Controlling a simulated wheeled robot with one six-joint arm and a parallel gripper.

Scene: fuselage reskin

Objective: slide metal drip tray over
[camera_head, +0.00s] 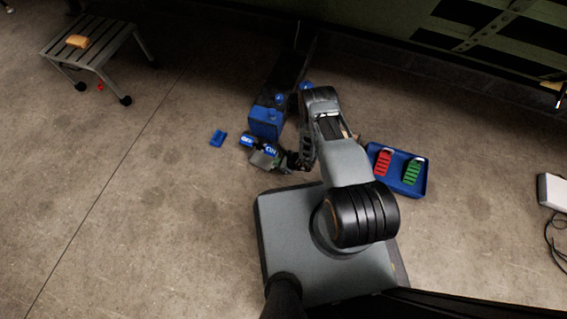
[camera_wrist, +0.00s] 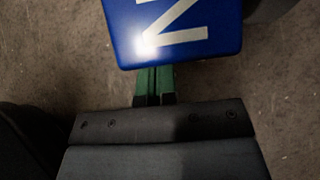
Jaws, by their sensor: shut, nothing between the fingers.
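I cannot make out a metal drip tray with certainty in either view.
A blue box (camera_head: 264,122) is just beyond my gripper, and a small blue piece (camera_head: 218,138) lies to its left. A blue tray (camera_head: 412,189) with red and green items is right of my arm. A slatted step stool (camera_head: 104,39) is far left.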

